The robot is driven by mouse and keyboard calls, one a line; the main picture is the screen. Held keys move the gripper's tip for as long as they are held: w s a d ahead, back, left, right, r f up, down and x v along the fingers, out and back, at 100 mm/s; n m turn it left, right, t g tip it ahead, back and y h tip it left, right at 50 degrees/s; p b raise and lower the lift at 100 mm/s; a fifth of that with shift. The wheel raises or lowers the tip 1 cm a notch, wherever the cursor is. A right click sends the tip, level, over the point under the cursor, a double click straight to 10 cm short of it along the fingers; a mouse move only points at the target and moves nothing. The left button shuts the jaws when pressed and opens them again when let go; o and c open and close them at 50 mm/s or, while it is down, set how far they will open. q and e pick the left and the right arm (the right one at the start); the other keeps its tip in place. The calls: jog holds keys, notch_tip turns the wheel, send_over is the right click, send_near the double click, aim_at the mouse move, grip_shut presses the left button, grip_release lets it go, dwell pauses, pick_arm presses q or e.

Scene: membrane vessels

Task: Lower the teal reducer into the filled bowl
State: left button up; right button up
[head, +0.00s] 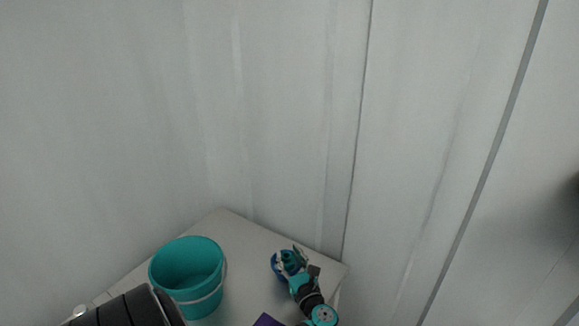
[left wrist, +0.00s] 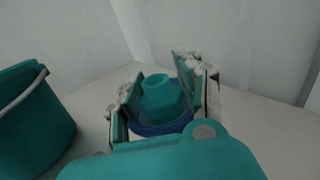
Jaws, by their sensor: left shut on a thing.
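The teal reducer (left wrist: 160,98) is held upright between the two fingers of my left gripper (left wrist: 163,95); it also shows as a small teal shape in the head view (head: 290,259). My left gripper (head: 292,262) is shut on it. The blue bowl (left wrist: 160,130) is around and below the reducer in the left wrist view. In the head view only part of the bowl's blue rim (head: 275,265) shows beside the fingers. The bowl's contents are hidden, and I cannot tell whether the reducer touches them. My right gripper is not in view.
A large teal bucket (head: 188,280) with a pale handle stands left of the bowl on the light table (head: 238,245); it also shows in the left wrist view (left wrist: 35,125). Bare table lies between bucket and bowl. Pale walls rise close behind the table.

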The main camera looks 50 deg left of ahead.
pick_arm(q)
jog(key=o, duration=1.2)
jog(key=shift+o, duration=0.2)
jog(key=v, duration=1.2)
